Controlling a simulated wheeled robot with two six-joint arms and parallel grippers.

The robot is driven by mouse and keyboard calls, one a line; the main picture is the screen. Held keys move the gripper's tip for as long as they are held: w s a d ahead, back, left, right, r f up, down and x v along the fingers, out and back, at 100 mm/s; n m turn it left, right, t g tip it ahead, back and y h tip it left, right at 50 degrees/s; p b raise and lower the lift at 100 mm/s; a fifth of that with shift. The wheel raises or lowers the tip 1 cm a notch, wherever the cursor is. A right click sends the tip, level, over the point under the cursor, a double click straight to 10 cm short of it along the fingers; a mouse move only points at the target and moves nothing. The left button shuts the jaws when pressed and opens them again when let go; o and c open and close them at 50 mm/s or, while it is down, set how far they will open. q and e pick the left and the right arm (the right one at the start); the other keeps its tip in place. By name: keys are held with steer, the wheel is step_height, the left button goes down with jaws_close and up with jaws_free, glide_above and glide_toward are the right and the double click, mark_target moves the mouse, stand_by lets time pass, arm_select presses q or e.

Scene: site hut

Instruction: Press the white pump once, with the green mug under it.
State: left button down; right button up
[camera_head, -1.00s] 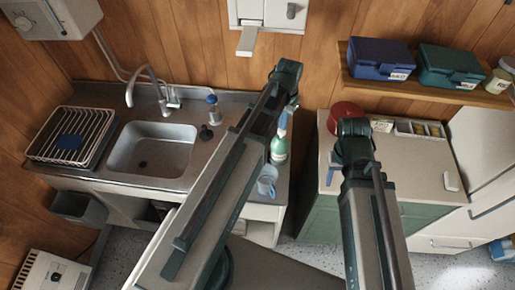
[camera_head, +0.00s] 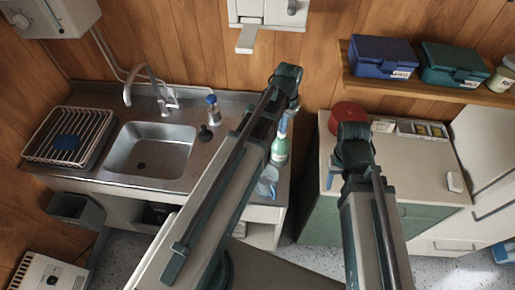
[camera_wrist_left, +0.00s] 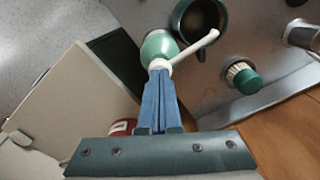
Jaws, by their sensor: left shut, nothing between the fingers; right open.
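The pump bottle (camera_head: 280,150) is green and stands upright at the right end of the sink counter. Its white pump (camera_wrist_left: 160,65) shows in the left wrist view, with the nozzle reaching to the right. The green mug (camera_wrist_left: 178,18) stands beside the bottle, dark inside. The nozzle tip overlaps the mug's near rim in that view. The mug is hidden behind my left arm in the head view. My left gripper (camera_wrist_left: 160,80) is shut and empty, its blue fingertips at the pump top; I cannot tell whether they touch. My right gripper (camera_head: 337,165) is open and empty near the right cabinet top.
A brush with a green knob (camera_wrist_left: 243,77) lies near the mug. The sink (camera_head: 150,150) and a dish rack (camera_head: 70,137) are left. A red tin (camera_head: 349,112) stands on the right cabinet.

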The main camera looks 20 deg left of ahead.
arm_select(q)
steer(key=shift+r+p, duration=1.35)
steer(key=shift+r, duration=0.05)
step_height(320, 180, up, 6)
steer(key=p, duration=0.6)
steer(key=s+d+f+b, duration=0.5)
steer(key=s+f+b, duration=0.2)
steer(key=f+b, duration=0.1)
steer(key=s+d+f+m+y+b, duration=0.1)
steer(key=s+d+f+b, duration=0.4)
steer(key=s+f+b, duration=0.2)
steer(key=shift+s+d+f+b, duration=0.15)
steer(key=shift+d+f+b, duration=0.1)
steer(key=shift+f+b, duration=0.65)
